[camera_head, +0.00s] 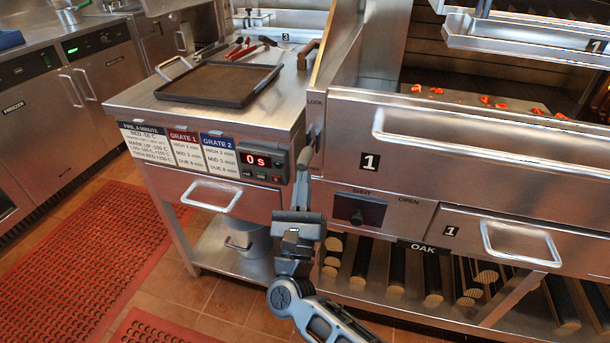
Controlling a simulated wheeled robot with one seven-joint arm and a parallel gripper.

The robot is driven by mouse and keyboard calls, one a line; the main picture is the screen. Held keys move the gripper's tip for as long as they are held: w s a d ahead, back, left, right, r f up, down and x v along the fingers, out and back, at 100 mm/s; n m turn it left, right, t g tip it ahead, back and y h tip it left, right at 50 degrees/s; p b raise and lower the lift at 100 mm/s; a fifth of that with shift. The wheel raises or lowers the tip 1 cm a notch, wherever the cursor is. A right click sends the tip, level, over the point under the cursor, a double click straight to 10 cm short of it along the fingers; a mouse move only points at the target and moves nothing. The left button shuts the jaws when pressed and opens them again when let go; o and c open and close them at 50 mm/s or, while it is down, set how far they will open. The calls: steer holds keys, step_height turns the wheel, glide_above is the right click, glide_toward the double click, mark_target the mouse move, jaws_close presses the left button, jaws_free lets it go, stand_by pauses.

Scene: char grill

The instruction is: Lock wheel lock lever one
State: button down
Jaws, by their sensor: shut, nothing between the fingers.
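The wheel lock lever (313,134) shows as a small grey lever on the left edge of the steel grill unit marked 1, just below the word LOCK. My gripper (304,162) reaches up from below in front of the gap between the grill and the counter. Its narrow fingers are shut and empty, with their tips at or very close to the lever in the picture. I cannot tell whether they touch it. The fingers partly hide the area around the lever's lower end.
A control box (262,161) with a red display is just left of my gripper. The grill front has a long handle (480,155), a SHUT/OPEN knob (357,211) and a drawer handle (520,243). A black tray (218,84) rests on the counter. Logs fill the lower shelf.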

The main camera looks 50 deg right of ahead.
mark_target(303, 162)
steer(key=r+g+y+p, duration=0.1)
steer(key=r+y+p, duration=0.1)
steer(key=p, duration=0.1)
steer(key=r+m+g+y+p, duration=0.1)
steer(key=r+y+p, duration=0.1)
steer(key=r+p, duration=0.1)
steer(key=shift+s+a+r+g+p, duration=0.1)
steer(key=shift+a+g+p, duration=0.1)
steer(key=shift+g+p, duration=0.3)
steer(key=shift+r+p, duration=0.2)
steer(key=shift+p, duration=0.2)
steer(key=shift+r, duration=0.25)
